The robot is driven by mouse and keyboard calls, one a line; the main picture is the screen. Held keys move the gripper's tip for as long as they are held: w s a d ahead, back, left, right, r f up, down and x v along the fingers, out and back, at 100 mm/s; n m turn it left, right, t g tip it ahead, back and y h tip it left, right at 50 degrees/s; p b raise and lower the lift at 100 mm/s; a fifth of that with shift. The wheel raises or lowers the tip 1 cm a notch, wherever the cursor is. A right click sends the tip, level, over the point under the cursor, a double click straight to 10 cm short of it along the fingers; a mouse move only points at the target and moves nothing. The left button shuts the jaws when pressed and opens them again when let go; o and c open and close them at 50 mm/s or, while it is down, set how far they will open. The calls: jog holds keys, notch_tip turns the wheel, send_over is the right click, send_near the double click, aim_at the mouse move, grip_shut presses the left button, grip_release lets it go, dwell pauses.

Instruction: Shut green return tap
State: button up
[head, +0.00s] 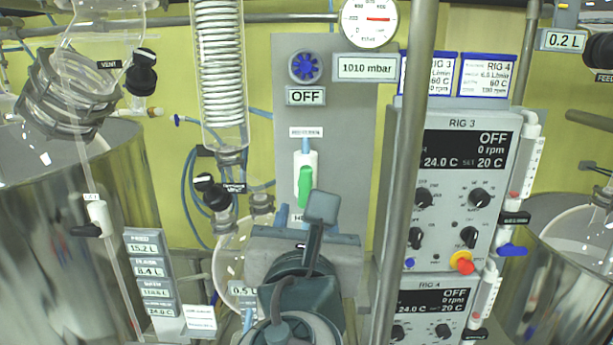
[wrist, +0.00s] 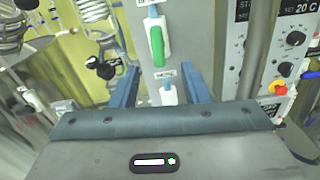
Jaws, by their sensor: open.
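The green tap handle (head: 305,187) is on a white valve body on the grey panel, under a small label I cannot read clearly. It points up and down, in line with the light blue pipe. In the wrist view the green handle (wrist: 157,46) is upright, a little above and beyond the fingertips. My gripper (wrist: 160,68) is open with two blue fingers apart and nothing between them touching. In the head view my gripper (head: 300,214) is just below the handle; its right finger is hidden by my arm.
A second white fitting (wrist: 168,92) is on the panel below the green tap, seen between my fingers. A blue knob (head: 306,67) with an OFF display is above. A metal post (head: 405,150) and the RIG 3 box (head: 465,130) stand right. Glassware and a coil (head: 220,80) are left.

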aim_at(306, 180)
jog(key=w+p, duration=0.1)
jog(key=w, duration=0.6)
jog(key=w+p, duration=0.1)
jog(key=w, duration=0.5)
jog(key=shift+w+r, duration=0.2)
jog(key=shift+w, duration=0.15)
jog(key=shift+d, duration=0.1)
grip_shut()
